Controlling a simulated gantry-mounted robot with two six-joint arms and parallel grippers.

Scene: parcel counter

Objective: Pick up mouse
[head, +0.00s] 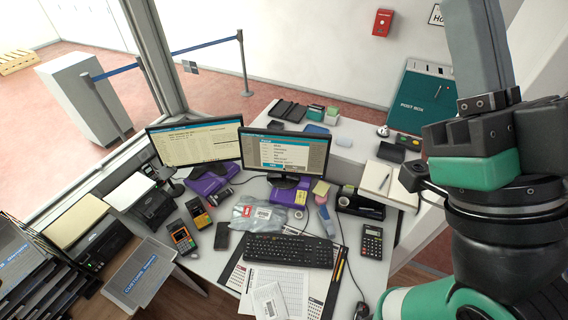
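The mouse (362,311) is a small black shape at the bottom edge of the head view, right of the desk papers. Its lower part looks cut off by the frame edge, and a thin dark cable runs up from it toward the keyboard. No fingers of my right gripper can be made out. My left arm and gripper do not show.
A black keyboard (289,250) lies left of and above the mouse, with a calculator (371,242) to the right. Pens (340,268) and printed sheets (284,287) lie left of the mouse. Two monitors (285,152) stand behind.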

